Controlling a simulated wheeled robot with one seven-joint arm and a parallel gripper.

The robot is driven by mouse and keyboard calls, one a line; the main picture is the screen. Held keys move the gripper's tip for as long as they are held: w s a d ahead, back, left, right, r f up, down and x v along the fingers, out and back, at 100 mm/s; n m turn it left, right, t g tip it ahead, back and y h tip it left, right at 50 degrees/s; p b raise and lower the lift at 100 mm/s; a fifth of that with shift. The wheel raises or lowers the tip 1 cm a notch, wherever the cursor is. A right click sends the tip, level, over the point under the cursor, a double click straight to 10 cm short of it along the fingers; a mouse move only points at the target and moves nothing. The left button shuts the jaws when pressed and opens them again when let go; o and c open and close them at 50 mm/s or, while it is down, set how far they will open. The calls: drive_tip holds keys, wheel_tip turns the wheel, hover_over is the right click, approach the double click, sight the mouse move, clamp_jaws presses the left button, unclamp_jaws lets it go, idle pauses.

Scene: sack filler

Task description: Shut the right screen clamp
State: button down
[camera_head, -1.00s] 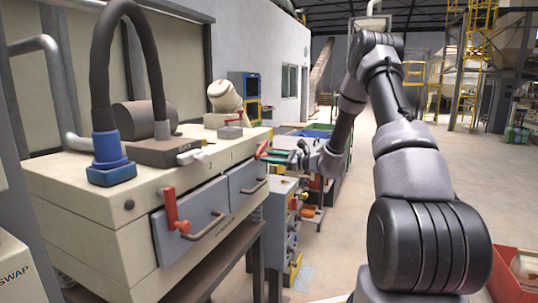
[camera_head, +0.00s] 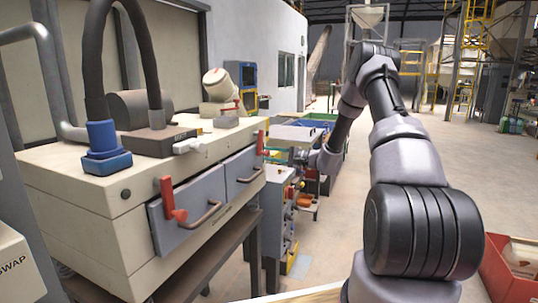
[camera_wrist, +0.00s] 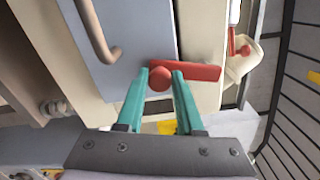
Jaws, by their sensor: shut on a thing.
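The right screen clamp (camera_head: 260,142) is a red lever at the far end of the cream machine's front, beside the right grey-blue drawer front (camera_head: 243,172). In the wrist view the clamp's red bar (camera_wrist: 205,72) runs to the right from its round knob. My gripper (camera_wrist: 160,78) has its two teal fingers on either side of the knob, shut on it. In the head view my gripper (camera_head: 277,156) is small at the clamp, and its fingertips are hard to make out. The left clamp (camera_head: 168,190) is a red lever standing upright, with a knob low down.
The cream machine (camera_head: 75,195) stands on a dark frame at left. A brown bar handle (camera_wrist: 97,30) is near my fingers in the wrist view. A grey control box (camera_head: 282,215) stands below my gripper. A red bin (camera_head: 500,270) is at lower right; open floor lies behind it.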

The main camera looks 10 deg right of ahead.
drive_tip(key=shift+w+d+f+n, duration=0.1)
drive_tip(key=shift+w+d+n, duration=0.3)
drive_tip(key=shift+n, duration=0.35)
drive_tip(key=shift+w+d+f+n, duration=0.1)
drive_tip(key=shift+w+d+n, duration=0.2)
drive_tip(key=shift+n, duration=0.45)
drive_tip(key=shift+w, duration=0.1)
drive_tip(key=c, duration=0.5)
unclamp_jaws()
drive_tip(key=shift+c, duration=0.2)
drive_tip(key=v, duration=1)
drive_tip(key=shift+s+d, duration=0.25)
drive_tip(key=shift+d, duration=0.05)
